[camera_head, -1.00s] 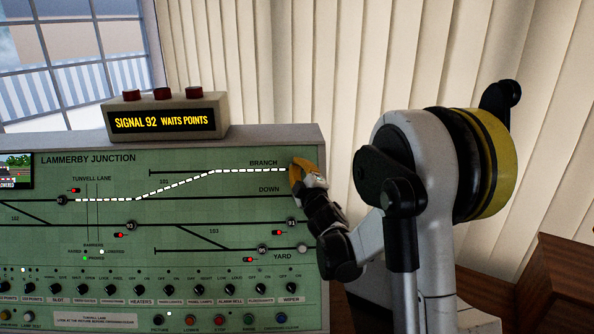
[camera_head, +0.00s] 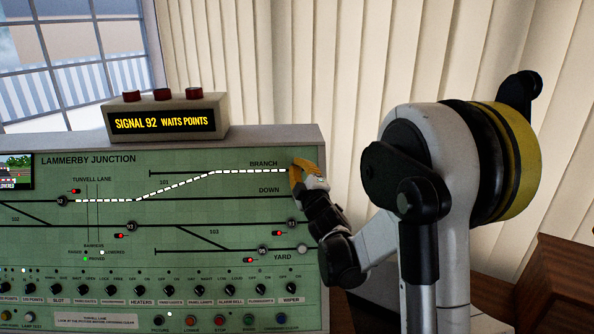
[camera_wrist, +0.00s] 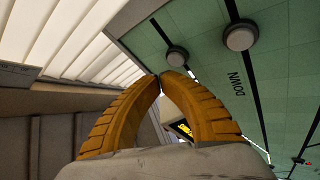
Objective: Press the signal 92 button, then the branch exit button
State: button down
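The signal 92 button (camera_head: 62,200) is a dark round knob at the left end of a white-lit route on the green panel (camera_head: 200,222). The lit route climbs to the BRANCH line and runs to the right. My gripper (camera_head: 295,167) is at the right end of that line and hides the branch exit button in the head view. In the wrist view the yellow fingers (camera_wrist: 160,78) meet at their tips, with nothing between them. A grey round button (camera_wrist: 177,56), apparently the branch exit button, shows just beyond the tips. I cannot tell whether they touch.
Another grey button (camera_wrist: 240,35) lies near the DOWN label. The display box (camera_head: 165,121) on top reads "SIGNAL 92 WAITS POINTS". Rows of knobs (camera_head: 170,289) and coloured buttons fill the panel's lower part. Vertical blinds (camera_head: 300,60) hang behind.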

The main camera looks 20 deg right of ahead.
jog(key=s+r, duration=0.1)
jog(key=s+a+r+p, duration=0.1)
jog(key=s, duration=0.1)
jog(key=shift+s+a, duration=0.2)
jog(key=shift+s, duration=0.05)
dwell(0.6)
jog(key=s+a+f+m+g+y+b, duration=0.1)
jog(key=s+a+f+m+g+b, duration=0.2)
jog(key=s+f, duration=0.3)
jog(key=s+a+f+m+g+b, duration=0.3)
jog(key=s+a+f+m+g, duration=0.1)
jog(key=s, duration=1.1)
jog(key=s+a+f+m+g+y+b, duration=0.1)
jog(key=s+a+f+m+g+b, duration=0.3)
jog(key=s+f, duration=0.6)
jog(key=s+a+g, duration=0.1)
jog(key=a, duration=0.1)
jog(key=shift+s+a+y, duration=0.2)
jog(key=shift+a+y, duration=0.1)
